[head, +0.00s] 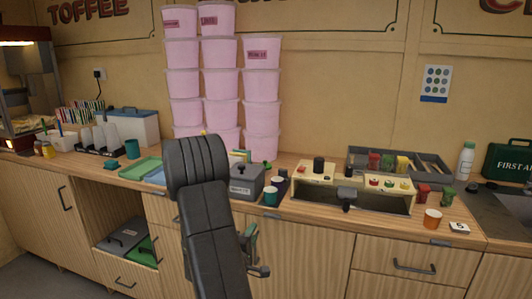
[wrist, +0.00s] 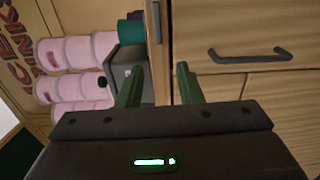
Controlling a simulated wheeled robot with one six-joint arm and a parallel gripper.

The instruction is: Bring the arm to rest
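My gripper (wrist: 157,78) shows in the wrist view with its two green fingers apart and nothing between them. Beyond the fingers are the wooden cabinet front and the counter edge, seen turned on its side. In the head view my dark arm (head: 208,225) rises in the middle, in front of the counter. Part of my gripper (head: 255,250) shows just right of the arm, in front of the cabinet doors and below the counter top. The rest of it is hidden behind the arm. I see no contact with the cabinet.
The wooden counter (head: 330,218) carries stacked pink tubs (head: 262,86), a grey box (head: 246,183), a cream unit (head: 322,182) and an orange cup (head: 432,219) near the front edge. Drawer handles (head: 414,266) stick out. An open cubby (head: 112,225) is at left.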

